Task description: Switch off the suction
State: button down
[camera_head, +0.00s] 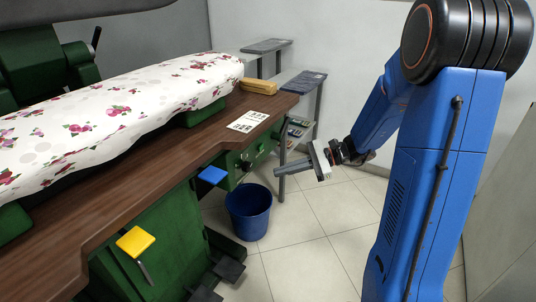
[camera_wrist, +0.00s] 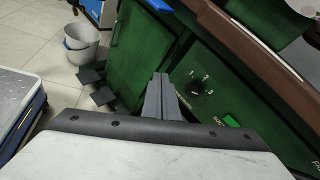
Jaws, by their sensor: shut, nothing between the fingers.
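The green ironing press has a front panel (camera_head: 262,150) under its brown wooden edge. In the wrist view the panel carries a black rotary knob (camera_wrist: 195,88) with the marks 1, 2 and 3 around it. A bright green square switch (camera_wrist: 231,121) sits below and right of the knob, with a small, partly readable label beside it. My gripper (camera_head: 278,176) is shut and empty, in front of the panel, pointing left in the head view. In the wrist view its closed fingertips (camera_wrist: 160,77) are left of the knob and appear apart from it.
A floral padded board (camera_head: 110,115) tops the press. A blue plate (camera_head: 213,175) and a yellow plate (camera_head: 136,241) jut from its front. A blue bucket (camera_head: 248,211) stands on the tiled floor below. A pale bucket (camera_wrist: 80,42) shows in the wrist view.

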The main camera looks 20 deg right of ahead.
aim_at(261, 147)
jog(key=w+d+f+m+t, duration=0.6)
jog(key=w+d+m+t, duration=0.1)
jog(key=w+d, duration=0.4)
jog(key=shift+w+d+f+m+y, duration=0.35)
jog(key=shift+w+m, duration=0.25)
jog(key=shift+m, duration=0.2)
jog(key=shift+a, duration=0.1)
jog(key=x, duration=1.4)
jog(key=shift+r, duration=0.15)
